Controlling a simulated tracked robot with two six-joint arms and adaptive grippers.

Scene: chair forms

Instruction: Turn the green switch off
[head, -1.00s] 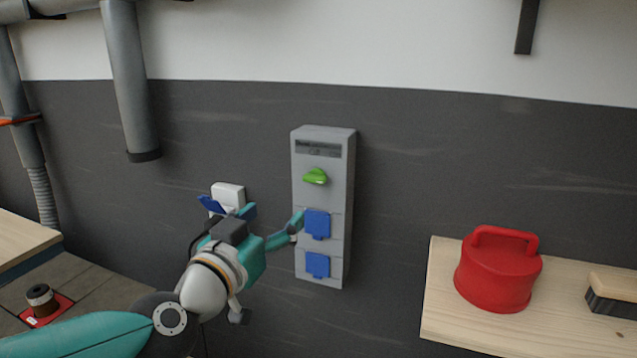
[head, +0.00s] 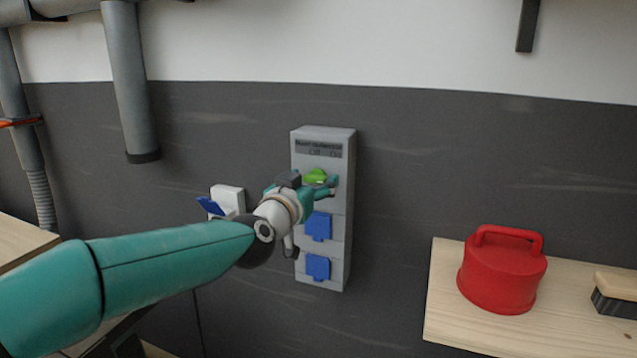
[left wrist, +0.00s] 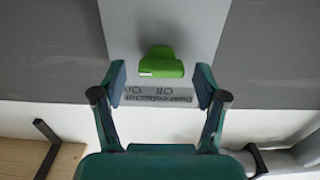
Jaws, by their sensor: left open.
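The green switch (head: 315,175) is a knob near the top of a grey wall box (head: 345,215), under a label reading Off and On. My left gripper (head: 322,186) is in front of the box at the switch's height and partly covers it in the head view. In the left wrist view, the switch (left wrist: 161,63) appears between and just beyond the two open fingertips (left wrist: 161,83). The fingers look apart from it, one on each side. The label shows upside down there. My right gripper is not in view.
Blue socket covers (head: 318,226) sit below the switch on the box. A white socket with a raised blue flap (head: 211,206) is on the wall to the left. A red lidded canister (head: 502,272) and a brush (head: 615,295) stand on a wooden bench at right.

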